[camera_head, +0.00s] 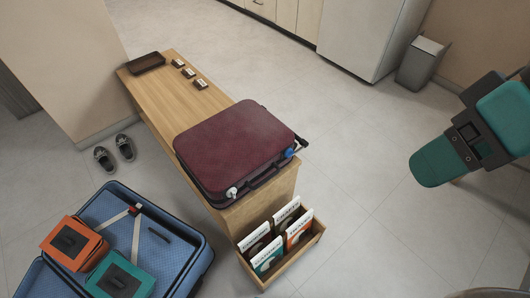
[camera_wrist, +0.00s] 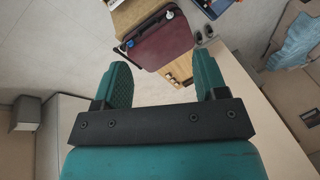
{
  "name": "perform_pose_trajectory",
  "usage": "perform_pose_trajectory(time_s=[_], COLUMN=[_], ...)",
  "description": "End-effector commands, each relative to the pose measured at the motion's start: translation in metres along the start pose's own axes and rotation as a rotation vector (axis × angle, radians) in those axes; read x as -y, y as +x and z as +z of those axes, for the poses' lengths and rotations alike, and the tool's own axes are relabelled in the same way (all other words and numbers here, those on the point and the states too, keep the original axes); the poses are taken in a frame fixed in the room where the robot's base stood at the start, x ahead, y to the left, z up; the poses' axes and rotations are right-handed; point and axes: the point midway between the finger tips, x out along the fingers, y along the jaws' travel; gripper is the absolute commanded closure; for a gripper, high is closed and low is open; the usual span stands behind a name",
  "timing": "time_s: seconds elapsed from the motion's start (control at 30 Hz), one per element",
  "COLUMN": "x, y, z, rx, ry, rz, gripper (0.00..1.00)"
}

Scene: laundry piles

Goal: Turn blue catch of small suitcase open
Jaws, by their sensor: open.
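The small maroon suitcase (camera_head: 235,140) lies shut on a wooden bench (camera_head: 160,90). Its blue catch (camera_head: 289,153) is on the front edge at the right corner, beside a black handle. A white catch (camera_head: 232,191) is at the other front corner. In the wrist view the suitcase (camera_wrist: 165,45) lies beyond my fingers, with the blue catch (camera_wrist: 130,44) at its left edge. My gripper (camera_wrist: 163,72) is open and empty. In the head view its teal finger (camera_head: 436,162) is well to the right of the suitcase, apart from it.
A wooden box of upright cards (camera_head: 285,258) stands at the bench's near end. A large open blue suitcase (camera_head: 190,240) holding orange and teal cases is at lower left. A brown tray (camera_head: 148,63) and small labels lie on the bench. Floor between bench and gripper is clear.

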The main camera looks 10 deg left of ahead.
Motion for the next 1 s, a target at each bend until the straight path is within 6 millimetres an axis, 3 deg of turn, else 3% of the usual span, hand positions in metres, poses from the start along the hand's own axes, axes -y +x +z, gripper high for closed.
perform_pose_trajectory(time_s=[0.3, 0.57, 0.77, 1.0], x=[-0.031, -0.061, -0.097, -0.156], y=[0.139, 0.245, 0.319, 0.401], z=[-0.025, -0.056, -0.077, -0.097], rx=[-0.112, -0.183, -0.198, -0.162], ry=[0.356, 0.768, 1.114, 1.542], rz=[-0.201, -0.467, -0.707, -1.034], gripper=[0.34, 0.34, 0.34, 0.34])
